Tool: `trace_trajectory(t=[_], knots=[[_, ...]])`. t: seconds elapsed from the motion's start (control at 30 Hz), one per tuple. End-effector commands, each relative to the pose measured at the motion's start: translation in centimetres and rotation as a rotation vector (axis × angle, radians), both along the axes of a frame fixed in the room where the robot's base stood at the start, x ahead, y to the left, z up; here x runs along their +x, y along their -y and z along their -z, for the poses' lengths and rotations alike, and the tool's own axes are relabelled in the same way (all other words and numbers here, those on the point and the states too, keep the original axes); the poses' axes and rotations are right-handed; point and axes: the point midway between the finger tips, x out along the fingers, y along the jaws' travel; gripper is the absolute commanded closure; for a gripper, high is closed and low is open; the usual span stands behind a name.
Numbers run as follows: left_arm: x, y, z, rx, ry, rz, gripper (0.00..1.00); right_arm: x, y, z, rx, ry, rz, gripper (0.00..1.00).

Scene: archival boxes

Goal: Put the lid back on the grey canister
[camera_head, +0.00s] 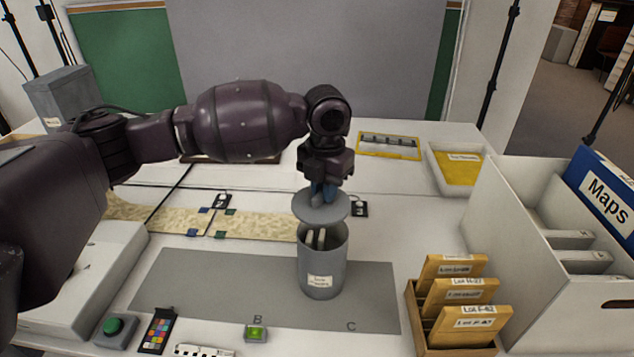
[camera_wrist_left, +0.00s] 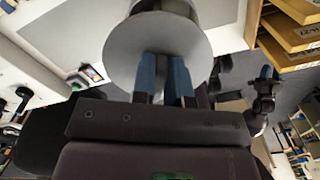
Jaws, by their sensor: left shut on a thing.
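The grey canister (camera_head: 322,268) stands upright on the grey mat, with a white label on its front. Its top is open and pale rolled items (camera_head: 316,238) show inside. My left gripper (camera_head: 322,192) is shut on the round grey lid (camera_head: 321,208) and holds it roughly level over the canister, with a gap between lid and rim. In the left wrist view the blue fingers (camera_wrist_left: 164,80) grip the lid (camera_wrist_left: 155,42), which hides most of the canister. A dark part with a bluish tip (camera_wrist_left: 265,88) there looks like my right gripper; its jaws are unclear.
A box of tan envelopes (camera_head: 458,305) and a white box with a blue "Maps" folder (camera_head: 603,195) stand to the right. The grey mat (camera_head: 210,285) is clear left of the canister.

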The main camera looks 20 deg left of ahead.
Motion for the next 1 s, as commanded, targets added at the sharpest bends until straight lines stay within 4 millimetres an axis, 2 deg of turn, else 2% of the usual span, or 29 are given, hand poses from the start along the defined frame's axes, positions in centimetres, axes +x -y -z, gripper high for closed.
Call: trace_trajectory(t=[0.37,0.87,1.0], knots=[[-0.3,0.4,0.6,0.0,-0.002,0.044,1.0,-0.3,0.2,0.6,-0.006,-0.009,-0.004,0.59],[-0.3,0.4,4.4,0.001,-0.006,0.042,1.0,-0.2,0.1,2.1,-0.011,-0.019,-0.014,0.59],[-0.3,0.4,5.2,0.0,-0.003,0.042,1.0,0.5,0.0,1.5,-0.009,-0.005,-0.017,0.59]])
